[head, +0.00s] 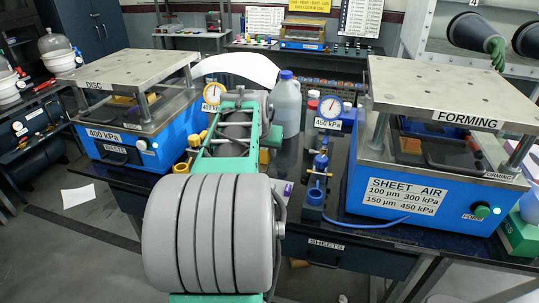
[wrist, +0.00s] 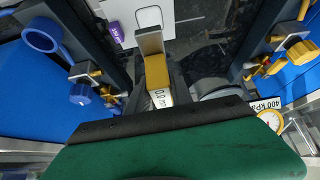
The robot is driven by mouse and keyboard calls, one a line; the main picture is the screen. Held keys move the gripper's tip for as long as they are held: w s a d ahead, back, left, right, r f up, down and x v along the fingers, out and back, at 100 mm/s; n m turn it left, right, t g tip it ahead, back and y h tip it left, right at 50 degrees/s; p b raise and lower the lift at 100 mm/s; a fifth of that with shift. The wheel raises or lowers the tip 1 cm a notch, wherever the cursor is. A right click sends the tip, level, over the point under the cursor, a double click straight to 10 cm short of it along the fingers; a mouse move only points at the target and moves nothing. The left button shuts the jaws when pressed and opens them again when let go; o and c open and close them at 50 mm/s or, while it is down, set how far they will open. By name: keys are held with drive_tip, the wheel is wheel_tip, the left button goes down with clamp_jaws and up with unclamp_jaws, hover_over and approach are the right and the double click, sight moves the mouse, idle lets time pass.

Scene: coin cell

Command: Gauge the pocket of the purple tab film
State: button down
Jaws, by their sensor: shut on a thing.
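In the wrist view my gripper (wrist: 158,78) is shut on a yellow gauge (wrist: 153,43) with a white label reading about "0.0 mm"; the last part is hard to read. A purple tab (wrist: 116,34) shows at the top, beside a pale sheet (wrist: 140,15) beyond the gauge. A small purple patch (head: 288,190) shows right of my arm.
The blue DISC press (head: 125,120) stands left and the blue FORMING press (head: 430,190) right, both with steel top plates. Pressure dials (head: 331,107) and a grey bottle (head: 287,105) stand between them. A drawer marked SHEETS (head: 335,250) is below the bench edge.

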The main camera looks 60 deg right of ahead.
drive_tip(key=shift+f, duration=0.1)
wheel_tip(320, 180, down, 9)
drive_tip(key=b, duration=0.7)
drive_tip(key=shift+b, duration=0.35)
drive_tip(key=shift+f+b, duration=0.35)
drive_tip(key=shift+b, duration=0.1)
idle(1.0)
drive_tip(key=c, duration=1.1)
unclamp_jaws()
drive_tip(key=shift+o, duration=0.2)
drive_tip(key=shift+r+p, duration=2.35)
drive_tip(key=shift+r, duration=1.15)
